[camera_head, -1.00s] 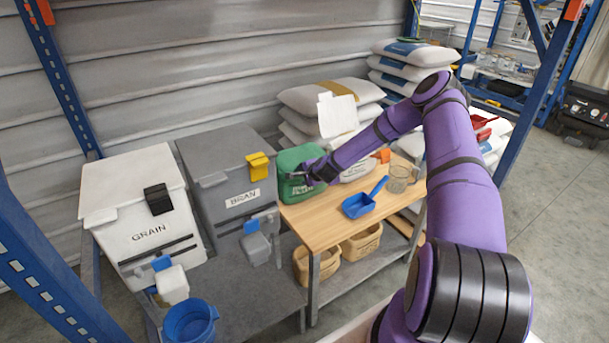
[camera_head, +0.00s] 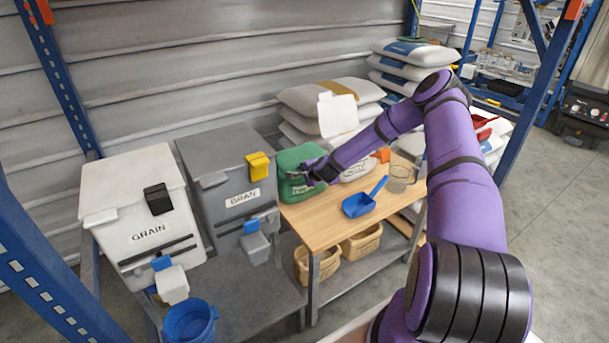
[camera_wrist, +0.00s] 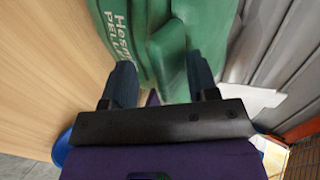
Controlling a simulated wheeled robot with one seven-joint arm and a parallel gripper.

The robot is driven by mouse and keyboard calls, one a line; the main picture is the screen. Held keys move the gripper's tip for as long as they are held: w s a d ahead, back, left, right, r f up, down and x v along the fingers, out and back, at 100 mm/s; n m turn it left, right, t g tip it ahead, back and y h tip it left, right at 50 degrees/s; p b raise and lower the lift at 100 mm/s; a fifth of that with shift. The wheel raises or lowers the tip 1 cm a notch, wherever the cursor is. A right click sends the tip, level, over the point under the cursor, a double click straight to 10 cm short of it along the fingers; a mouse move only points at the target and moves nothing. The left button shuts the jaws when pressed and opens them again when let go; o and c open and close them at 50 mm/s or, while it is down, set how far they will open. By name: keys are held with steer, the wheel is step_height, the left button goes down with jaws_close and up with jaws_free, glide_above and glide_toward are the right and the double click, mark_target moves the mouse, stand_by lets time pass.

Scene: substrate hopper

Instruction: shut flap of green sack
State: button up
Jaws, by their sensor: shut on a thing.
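The green sack (camera_head: 291,161) stands at the left back of the wooden table, beside the bran hopper. White lettering shows on its front, partly covered by my gripper. My gripper (camera_head: 300,179) is at the front upper part of the sack. In the wrist view, the green sack (camera_wrist: 240,40) fills the top middle, and my gripper (camera_wrist: 160,82) has a dark finger on each side of a raised green fold, the flap (camera_wrist: 172,48). The gripper is shut on this fold. Whether the flap lies flat against the sack I cannot tell.
On the table (camera_head: 325,215) are a blue scoop (camera_head: 360,206), a clear jug (camera_head: 399,178) and a pale sack (camera_head: 358,170) behind my arm. The grey bran hopper (camera_head: 232,185) stands close left of the green sack. Stacked white sacks (camera_head: 315,100) stand behind.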

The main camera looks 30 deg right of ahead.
steer(key=v, duration=1)
steer(key=shift+s+r, duration=0.2)
steer(key=shift+s, duration=0.05)
steer(key=s+a+r+n+g, duration=0.2)
steer(key=s+a+r+n, duration=0.25)
steer(key=r, duration=0.45)
steer(key=s+a+r+n+g, duration=0.1)
steer(key=s+a+r+n, duration=0.35)
steer(key=r, duration=0.55)
steer(key=s+a+r+n+g, duration=0.2)
steer(key=s+a+r+n, duration=0.25)
steer(key=r, duration=0.45)
steer(key=s+a+r+n, duration=0.1)
steer(key=s+r, duration=0.3)
steer(key=s, duration=0.5)
steer(key=s+a+r+n, duration=0.1)
steer(key=s+r, duration=0.4)
steer(key=s, duration=0.5)
steer(key=s+a+r+n, duration=0.2)
steer(key=s+r, duration=0.3)
steer(key=s, duration=0.4)
steer(key=shift+s+a, duration=0.3)
steer(key=shift+a, duration=0.35)
